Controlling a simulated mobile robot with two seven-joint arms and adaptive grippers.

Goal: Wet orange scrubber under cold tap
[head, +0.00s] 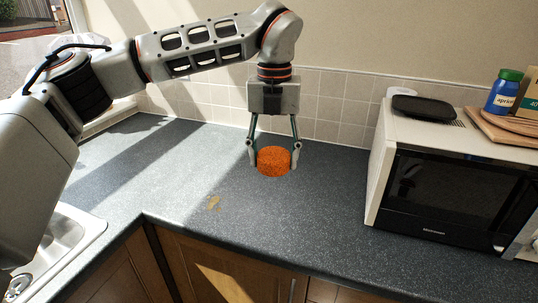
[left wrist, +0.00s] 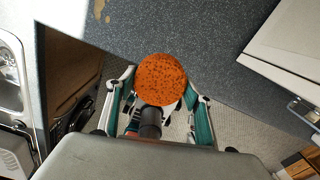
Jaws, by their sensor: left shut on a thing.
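The orange scrubber (head: 273,161) is a round, thick, speckled pad. My left gripper (head: 272,155) is shut on it, with one finger at each side. In the head view the scrubber shows against the back of the dark counter. In the left wrist view the scrubber (left wrist: 161,79) sits between the fingertips, with the counter edge and lighter floor behind it, so it is held up in the air. The metal sink (head: 62,243) is at the lower left, partly hidden by my arm. I cannot make out a cold tap. My right gripper is out of view.
A microwave (head: 455,190) stands on the counter at the right, with a black dish (head: 424,107), a blue jar (head: 503,93) and wooden boards on top. A brown stain (head: 214,202) marks the counter (head: 180,180). The counter between sink and microwave is otherwise clear.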

